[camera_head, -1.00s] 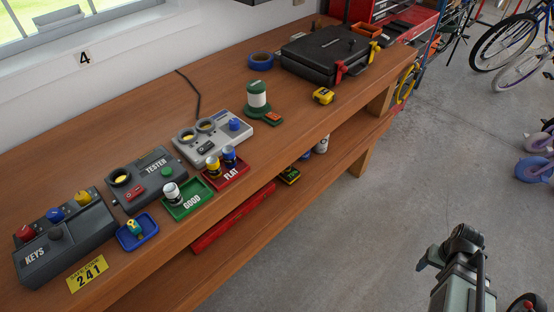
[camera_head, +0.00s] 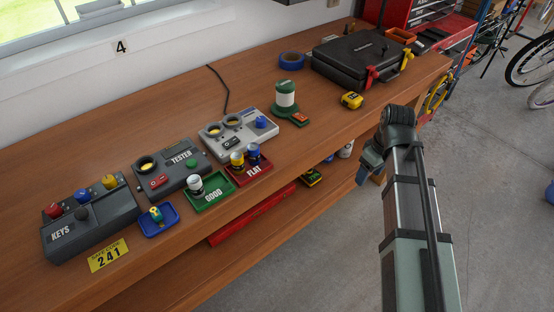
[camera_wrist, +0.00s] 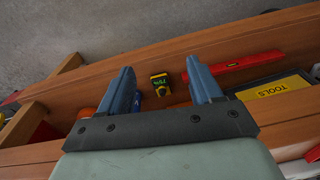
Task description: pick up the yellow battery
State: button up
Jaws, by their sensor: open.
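The yellow battery (camera_head: 237,160) stands upright in the red tray labelled FLAT (camera_head: 250,176), beside a blue battery (camera_head: 253,155). A white-and-dark battery (camera_head: 195,185) stands in the green GOOD tray (camera_head: 214,199). My gripper (camera_head: 370,163) is out beyond the bench's front edge, well to the right of the yellow battery and apart from it. In the wrist view my gripper (camera_wrist: 160,67) is open, with nothing between the fingers. The yellow battery does not show in the wrist view.
A tester (camera_head: 172,171), a grey device (camera_head: 238,132), a KEYS box (camera_head: 92,221) and a blue tray (camera_head: 159,222) surround the trays. A lantern (camera_head: 286,97), tape measure (camera_head: 352,100) and black case (camera_head: 355,60) stand farther right. The lower shelf holds a yellow-black device (camera_wrist: 160,84) and a red level (camera_wrist: 236,66).

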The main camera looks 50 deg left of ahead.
jog(key=s+a+r+n, duration=0.6)
jog(key=s+a+r, duration=0.6)
jog(key=s+a, duration=0.1)
jog(key=n, duration=0.6)
send_near(237, 155)
jog(key=shift+g, duration=0.4)
notch_tip(237, 155, down, 6)
jog(key=shift+w+r, duration=0.2)
jog(key=shift+s+a+f, duration=0.1)
jog(key=shift+s+f, duration=0.05)
jog(key=shift+f, duration=0.7)
jog(key=shift+s+a+f, duration=0.15)
jog(key=shift+f, duration=0.7)
jog(key=shift+s+a+f, duration=0.1)
jog(key=shift+f, duration=0.8)
jog(key=shift+c, duration=0.3)
grip_shut()
jog(key=shift+r, duration=0.15)
